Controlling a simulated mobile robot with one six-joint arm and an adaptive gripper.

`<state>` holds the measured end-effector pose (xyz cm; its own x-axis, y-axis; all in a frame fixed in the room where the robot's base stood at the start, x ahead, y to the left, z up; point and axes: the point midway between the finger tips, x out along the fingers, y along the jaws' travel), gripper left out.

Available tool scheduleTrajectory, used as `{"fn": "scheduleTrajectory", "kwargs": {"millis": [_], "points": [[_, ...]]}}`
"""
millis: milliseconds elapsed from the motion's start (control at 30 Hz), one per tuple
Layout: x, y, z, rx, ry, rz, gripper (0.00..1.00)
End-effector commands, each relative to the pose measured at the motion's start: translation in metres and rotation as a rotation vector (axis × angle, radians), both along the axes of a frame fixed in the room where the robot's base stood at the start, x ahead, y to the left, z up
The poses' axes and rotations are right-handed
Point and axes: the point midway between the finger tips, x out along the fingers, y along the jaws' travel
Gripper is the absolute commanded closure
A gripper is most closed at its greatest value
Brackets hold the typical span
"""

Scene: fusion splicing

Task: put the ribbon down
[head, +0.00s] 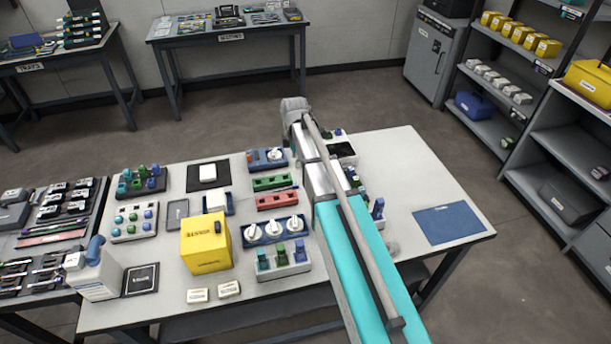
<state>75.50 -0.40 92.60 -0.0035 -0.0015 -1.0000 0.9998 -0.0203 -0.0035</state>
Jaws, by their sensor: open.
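I cannot make out a ribbon for certain in the head view. My arm runs up from the bottom edge across the work table (420,170), and its teal and grey links cover part of the tabletop. My gripper's fingers do not show; the arm may be hiding them. A small grey rounded shape right of the arm is too unclear to name. A flat blue mat (449,224) lies at the table's right side, with nothing visible on it. A green holder (273,183) and a red holder (277,200) lie left of the arm.
A yellow box (206,243), a white bottle (95,274) and racks of coloured parts crowd the table's left half. A dark tool tray (56,222) lies on the adjoining left table. Shelves (565,150) stand at the right. The tabletop around the blue mat is clear.

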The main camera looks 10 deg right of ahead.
Motion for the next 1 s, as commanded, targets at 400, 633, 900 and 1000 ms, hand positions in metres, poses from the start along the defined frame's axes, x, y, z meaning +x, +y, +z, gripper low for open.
{"fn": "scheduleTrajectory", "kwargs": {"millis": [400, 633, 900, 1000], "points": [[-0.066, 0.001, 0.000, -0.001, -0.002, -0.416, 0.44], [-0.118, 0.002, 0.000, -0.002, -0.002, -0.780, 0.44], [-0.176, 0.003, 0.000, -0.002, -0.004, -1.203, 0.44], [-0.193, 0.004, 0.000, -0.003, -0.004, -1.335, 0.44]]}}
